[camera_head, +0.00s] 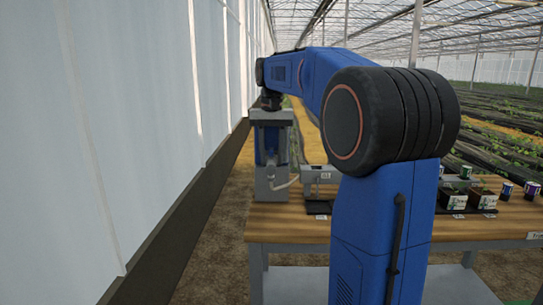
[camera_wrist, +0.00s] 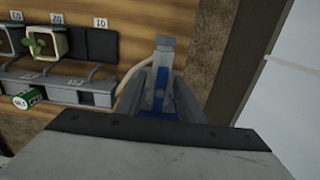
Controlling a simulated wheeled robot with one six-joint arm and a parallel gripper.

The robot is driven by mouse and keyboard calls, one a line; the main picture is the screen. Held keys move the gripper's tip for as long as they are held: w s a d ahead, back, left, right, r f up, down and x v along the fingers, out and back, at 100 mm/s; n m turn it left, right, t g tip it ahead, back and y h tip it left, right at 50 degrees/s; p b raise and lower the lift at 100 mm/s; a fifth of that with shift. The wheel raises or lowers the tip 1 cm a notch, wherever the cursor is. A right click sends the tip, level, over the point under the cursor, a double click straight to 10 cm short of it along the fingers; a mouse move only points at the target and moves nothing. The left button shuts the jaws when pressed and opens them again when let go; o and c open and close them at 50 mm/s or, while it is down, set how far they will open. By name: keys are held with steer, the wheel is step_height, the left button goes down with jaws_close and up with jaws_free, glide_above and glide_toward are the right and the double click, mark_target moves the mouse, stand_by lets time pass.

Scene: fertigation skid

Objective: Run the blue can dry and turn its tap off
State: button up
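The blue can (camera_head: 269,145) stands in a grey stand (camera_head: 270,188) at the left end of the wooden bench. In the wrist view, a narrow blue part (camera_wrist: 160,97) shows between two grey uprights. My gripper (camera_head: 271,119) points down over the blue can, at the end of my blue arm. Its wide grey body (camera_wrist: 165,150) fills the bottom of the wrist view. Whether the fingers touch or grip the can is unclear. A grey post (camera_wrist: 165,47) with a pale hose (camera_wrist: 130,78) lies just beyond. The tap and the can's contents cannot be made out.
A grey rail (camera_wrist: 60,92) with thin outlets runs beside the stand. Dark plant trays with number tags (camera_wrist: 100,23), a seedling pot (camera_wrist: 45,43) and a green can (camera_wrist: 28,98) are close by. A white wall (camera_head: 100,130) is on the left; my arm hides part of the bench.

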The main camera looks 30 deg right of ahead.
mark_target(271, 149)
steer(key=shift+f, duration=0.25)
steer(key=shift+r, duration=4)
